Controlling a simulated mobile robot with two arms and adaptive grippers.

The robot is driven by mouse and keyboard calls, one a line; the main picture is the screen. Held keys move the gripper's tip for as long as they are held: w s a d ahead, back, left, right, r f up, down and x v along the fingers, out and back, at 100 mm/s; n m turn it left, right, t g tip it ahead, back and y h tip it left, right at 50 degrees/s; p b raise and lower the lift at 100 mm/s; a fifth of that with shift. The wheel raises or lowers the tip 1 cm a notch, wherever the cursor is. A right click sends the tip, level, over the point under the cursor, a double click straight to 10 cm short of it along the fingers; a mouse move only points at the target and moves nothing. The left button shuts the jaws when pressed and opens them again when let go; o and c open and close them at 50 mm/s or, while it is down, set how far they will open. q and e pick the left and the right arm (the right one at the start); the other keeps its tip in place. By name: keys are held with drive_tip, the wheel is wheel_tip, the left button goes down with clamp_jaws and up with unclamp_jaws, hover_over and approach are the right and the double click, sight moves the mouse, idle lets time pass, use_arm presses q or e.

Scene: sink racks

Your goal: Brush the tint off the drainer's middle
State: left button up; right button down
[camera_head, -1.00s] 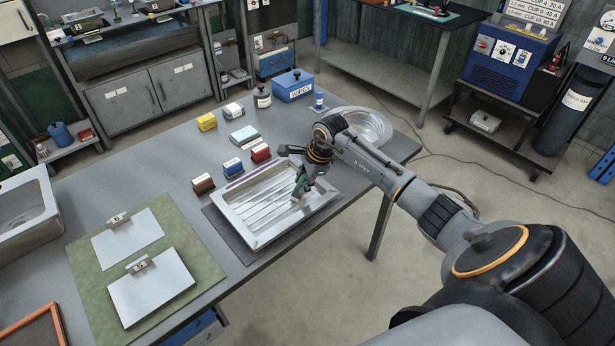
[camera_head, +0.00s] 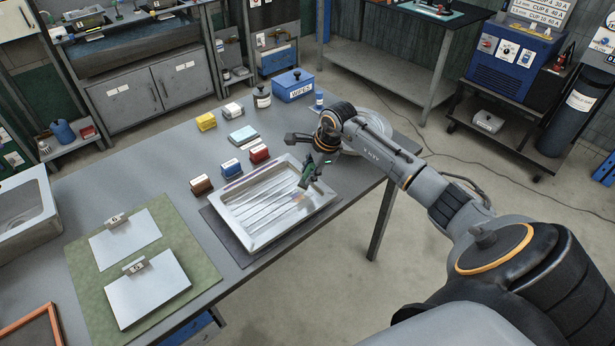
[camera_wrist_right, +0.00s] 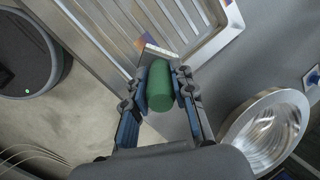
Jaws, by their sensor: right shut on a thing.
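The drainer (camera_head: 236,226) is a pale metal tray with ridges, lying on a dark mat on the grey table. My right gripper (camera_head: 312,178) is above the drainer's right end, shut on the brush (camera_wrist_right: 160,88). The brush's green round handle sits between both fingers in the right wrist view. Its pale head is mostly hidden behind the handle, near the tint. I cannot tell whether it touches the metal. My left gripper is not in view.
Brown, blue and red blocks (camera_head: 230,168) stand close behind the drainer. A green mat (camera_head: 90,275) with two clipped plates lies left. The table edge runs close in front of the drainer.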

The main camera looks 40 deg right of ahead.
sight(310, 164)
wheel_tip(310, 164, up, 2)
drive_tip(key=shift+a+r+p, duration=0.1)
drive_tip(key=shift+a+p, duration=0.05)
drive_tip(key=shift+p, duration=0.2)
drive_tip(key=shift+r, duration=0.4)
drive_tip(key=shift+r+p, duration=0.5)
drive_tip(key=shift+r, duration=0.65)
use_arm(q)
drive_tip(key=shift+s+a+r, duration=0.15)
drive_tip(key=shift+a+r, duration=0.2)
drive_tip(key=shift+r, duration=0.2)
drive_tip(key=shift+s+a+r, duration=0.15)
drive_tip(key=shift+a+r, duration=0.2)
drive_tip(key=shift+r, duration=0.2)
use_arm(e)
drive_tip(key=shift+f, duration=0.1)
